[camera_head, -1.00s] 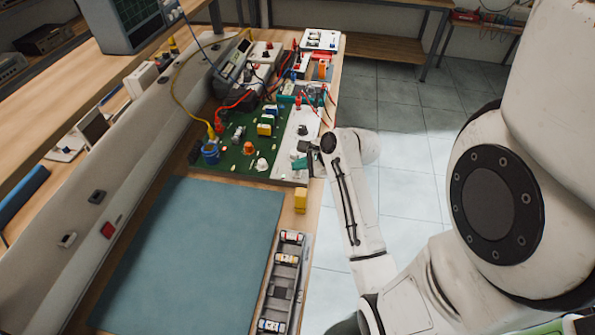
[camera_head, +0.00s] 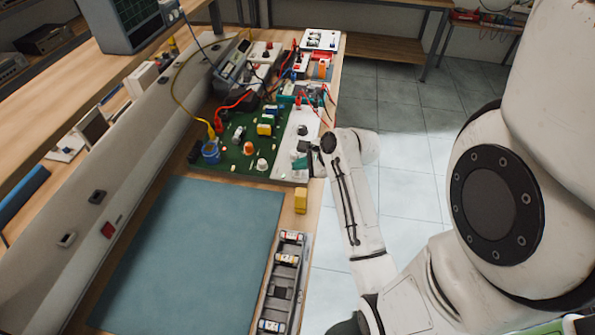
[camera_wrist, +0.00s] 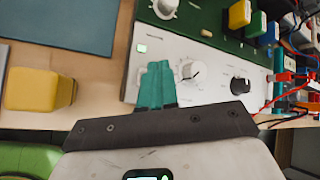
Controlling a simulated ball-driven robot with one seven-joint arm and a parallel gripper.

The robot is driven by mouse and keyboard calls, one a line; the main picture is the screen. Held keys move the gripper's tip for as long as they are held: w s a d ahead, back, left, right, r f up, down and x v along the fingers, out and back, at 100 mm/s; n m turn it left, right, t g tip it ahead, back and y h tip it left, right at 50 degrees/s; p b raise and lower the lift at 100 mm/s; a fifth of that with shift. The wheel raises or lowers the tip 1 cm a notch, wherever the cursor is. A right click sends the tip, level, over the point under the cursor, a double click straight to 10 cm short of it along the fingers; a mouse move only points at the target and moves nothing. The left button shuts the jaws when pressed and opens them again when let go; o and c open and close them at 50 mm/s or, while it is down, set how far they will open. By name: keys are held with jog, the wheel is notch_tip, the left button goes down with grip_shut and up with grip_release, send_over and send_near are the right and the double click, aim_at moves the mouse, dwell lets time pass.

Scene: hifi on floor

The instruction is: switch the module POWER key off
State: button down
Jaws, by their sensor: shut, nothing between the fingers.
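The module is a green circuit board (camera_head: 240,150) with a white control panel (camera_head: 300,122) along its right edge. In the wrist view the white panel (camera_wrist: 215,97) carries a white pointer knob (camera_wrist: 192,71), a black knob (camera_wrist: 240,86) and a small lit green spot (camera_wrist: 142,48). I cannot read which marking is POWER, and I cannot make out the key's position. My gripper (camera_wrist: 157,72) has its teal fingers together and empty, over the panel's near end, left of the pointer knob. It also shows in the head view (camera_head: 301,162). The fingers hide the panel under them; contact cannot be told.
A yellow block (camera_wrist: 40,90) sits on the wood by the panel's near end. A blue-grey mat (camera_head: 190,255) and a tray of small parts (camera_head: 283,285) lie nearer. Red leads (camera_wrist: 275,98) and clips crowd the panel's far end. Open floor (camera_head: 405,190) lies right of the bench.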

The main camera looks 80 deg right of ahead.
aim_at(300, 174)
dwell(0.4)
jog(key=shift+f+p, duration=0.3)
jog(key=shift+f, duration=0.1)
jog(key=shift+r, duration=0.1)
jog(key=shift+r+p, duration=0.4)
jog(key=shift+p, duration=0.55)
notch_tip(300, 174, up, 3)
jog(key=p, duration=0.3)
jog(key=shift+r+p, duration=0.65)
jog(key=shift+r, duration=0.8)
